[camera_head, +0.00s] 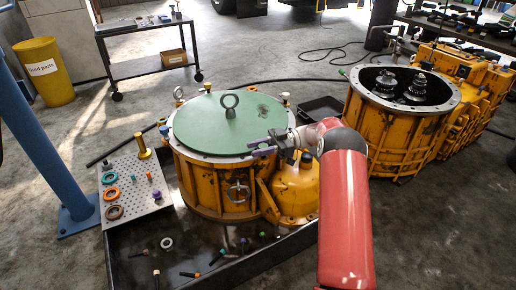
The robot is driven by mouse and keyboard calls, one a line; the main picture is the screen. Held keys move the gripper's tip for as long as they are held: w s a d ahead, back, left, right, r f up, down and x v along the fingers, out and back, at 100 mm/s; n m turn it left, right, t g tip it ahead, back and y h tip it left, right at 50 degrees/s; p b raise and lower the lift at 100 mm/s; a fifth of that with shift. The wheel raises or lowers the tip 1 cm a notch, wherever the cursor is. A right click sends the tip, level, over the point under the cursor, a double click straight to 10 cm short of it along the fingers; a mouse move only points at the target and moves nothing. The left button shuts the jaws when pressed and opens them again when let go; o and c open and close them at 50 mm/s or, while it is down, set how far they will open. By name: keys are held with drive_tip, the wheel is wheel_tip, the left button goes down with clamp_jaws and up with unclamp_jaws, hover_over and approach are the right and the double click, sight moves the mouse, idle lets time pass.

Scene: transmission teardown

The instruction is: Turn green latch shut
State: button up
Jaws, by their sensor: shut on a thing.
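A yellow drum housing (207,185) stands left of centre, closed by a round green lid (215,122) with a dark ring bolt (229,104) on top. My gripper (257,146) reaches in from the right, low over the lid's front right rim. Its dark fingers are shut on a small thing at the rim. Its place there fits the green latch, but the fingers hide it and I cannot make out its colour or angle. Other small latches or knobs sit around the rim, one with a pale top (285,97) and one blue (164,130).
A smaller yellow canister (296,192) stands close under my gripper. A perforated board (134,187) with coloured rings is at the left. A dark tray (130,240) with loose bolts lies in front. An open yellow housing (400,135) with gears stands at the right.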

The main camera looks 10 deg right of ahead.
drive_tip(key=shift+a+r, duration=0.1)
idle(0.3)
drive_tip(key=o, duration=1)
drive_tip(key=shift+c, duration=0.2)
drive_tip(key=w+d, duration=0.1)
drive_tip(key=d, duration=0.6)
drive_tip(key=shift+w+d, duration=0.2)
drive_tip(key=shift+d, duration=0.15)
